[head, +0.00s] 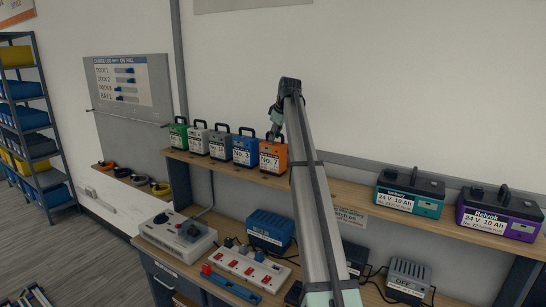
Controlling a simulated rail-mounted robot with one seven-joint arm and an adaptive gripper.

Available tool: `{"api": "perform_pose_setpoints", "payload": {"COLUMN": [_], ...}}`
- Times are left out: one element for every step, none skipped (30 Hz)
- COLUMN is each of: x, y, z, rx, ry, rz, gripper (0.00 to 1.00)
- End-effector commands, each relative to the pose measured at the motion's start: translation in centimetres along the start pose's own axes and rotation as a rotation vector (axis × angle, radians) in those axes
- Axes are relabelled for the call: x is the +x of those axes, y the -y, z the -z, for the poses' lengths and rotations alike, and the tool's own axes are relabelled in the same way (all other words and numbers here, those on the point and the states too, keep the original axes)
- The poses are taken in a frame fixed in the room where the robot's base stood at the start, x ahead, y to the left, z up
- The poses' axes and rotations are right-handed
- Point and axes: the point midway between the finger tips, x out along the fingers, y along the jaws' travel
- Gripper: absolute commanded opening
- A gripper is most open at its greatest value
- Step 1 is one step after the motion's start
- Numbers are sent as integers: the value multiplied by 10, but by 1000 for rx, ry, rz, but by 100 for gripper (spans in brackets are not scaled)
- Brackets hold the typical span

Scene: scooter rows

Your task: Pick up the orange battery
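The orange battery (271,156) stands upright on the wooden shelf, at the right end of a row of batteries. It has a dark handle on top and a white label that seems to read "No. 7". My arm reaches up from the lower right and bends down at its far end. My gripper (276,127) is small in the head view and partly behind my arm. It appears at or just above the handle of the orange battery. Whether its fingers are open or shut, or touch the handle, I cannot tell.
Left of it stand blue (243,149), dark grey (220,144), light grey (198,138) and green (178,134) batteries, close together. Teal (410,195) and purple (498,214) batteries stand far right on the shelf (345,186). Chargers and a power strip (252,268) crowd the bench below.

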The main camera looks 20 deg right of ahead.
Motion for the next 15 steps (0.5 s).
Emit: {"api": "perform_pose_setpoints", "payload": {"x": [0,0,0,0,0,0,0,0,0,0,-3,-3,-3,-3,-3], "y": [0,0,0,0,0,0,0,0,0,0,-1,-1,-1,-1,-1], "z": [0,0,0,0,0,0,0,0,0,0,2,2,2,2,2], "rx": [0,0,0,0,0,0,0,0,0,0,0,0,0,0,0], "ry": [0,0,0,0,0,0,0,0,0,0,-3,-3,-3,-3,-3], "rz": [0,0,0,0,0,0,0,0,0,0,-3,-3,-3,-3,-3], "gripper": [27,27,27,20,10,0,0,0,0,0,0,0,0,0,0]}}
